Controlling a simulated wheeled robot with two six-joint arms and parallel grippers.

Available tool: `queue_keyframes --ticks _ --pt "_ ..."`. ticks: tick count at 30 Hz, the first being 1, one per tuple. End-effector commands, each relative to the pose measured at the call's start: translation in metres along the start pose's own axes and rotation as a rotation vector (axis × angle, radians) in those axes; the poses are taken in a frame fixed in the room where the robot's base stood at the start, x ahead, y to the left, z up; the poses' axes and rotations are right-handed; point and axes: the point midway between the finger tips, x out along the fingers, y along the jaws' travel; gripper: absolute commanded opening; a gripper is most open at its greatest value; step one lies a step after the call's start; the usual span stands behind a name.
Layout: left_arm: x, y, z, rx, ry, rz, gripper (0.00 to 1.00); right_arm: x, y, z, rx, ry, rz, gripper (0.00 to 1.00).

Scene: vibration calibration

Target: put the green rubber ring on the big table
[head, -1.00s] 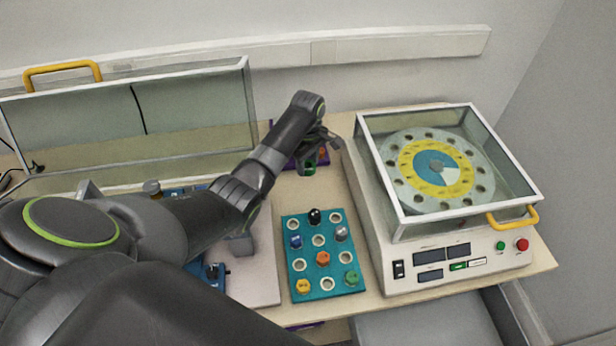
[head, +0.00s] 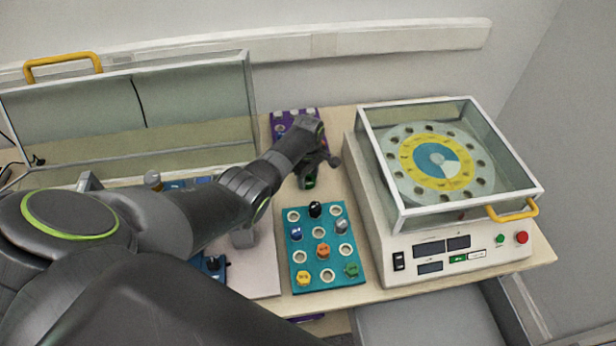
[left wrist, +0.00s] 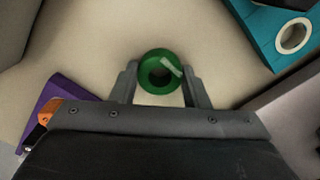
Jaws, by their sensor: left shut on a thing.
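The green rubber ring (left wrist: 158,53) is a short, thick ring with a pale mark, held between the two fingers of my left gripper (left wrist: 160,84) in the left wrist view. In the head view my left gripper (head: 309,180) points down behind the teal rack, shut on the ring, which shows only as a small dark green patch. The big table (head: 334,192) has a pale wood top, and its bare surface lies below the ring. I cannot tell whether the ring touches the table. My right gripper is not in view.
A teal rack (head: 313,266) with several coloured pieces stands in front of the gripper. A purple rack (head: 279,119) is behind my wrist. A white machine (head: 371,240) with a clear cover stands to the right. A narrow bare strip of table runs between the racks and the machine.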

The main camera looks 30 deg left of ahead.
Motion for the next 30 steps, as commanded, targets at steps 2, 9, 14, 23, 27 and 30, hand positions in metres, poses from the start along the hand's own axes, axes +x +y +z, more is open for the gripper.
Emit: queue_keyframes --ticks 2,9,14,23,27,30 --pt "0.0 0.0 0.0 0.0 0.0 0.0 0.2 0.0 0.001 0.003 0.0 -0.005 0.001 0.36" --pt "0.003 0.0 0.0 0.0 0.0 0.0 0.51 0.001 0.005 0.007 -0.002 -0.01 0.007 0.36" --pt "0.003 0.0 0.0 0.0 0.0 0.0 0.63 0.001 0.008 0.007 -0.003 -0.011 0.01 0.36" --pt "-0.002 0.0 0.0 0.0 0.0 0.0 0.63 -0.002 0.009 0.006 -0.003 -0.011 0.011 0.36" --pt "-0.014 0.0 -0.001 0.0 0.0 0.001 0.63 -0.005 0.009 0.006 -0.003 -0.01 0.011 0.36" --pt "-0.03 0.0 -0.001 0.0 0.001 0.004 0.63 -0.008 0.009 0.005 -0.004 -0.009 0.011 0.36"
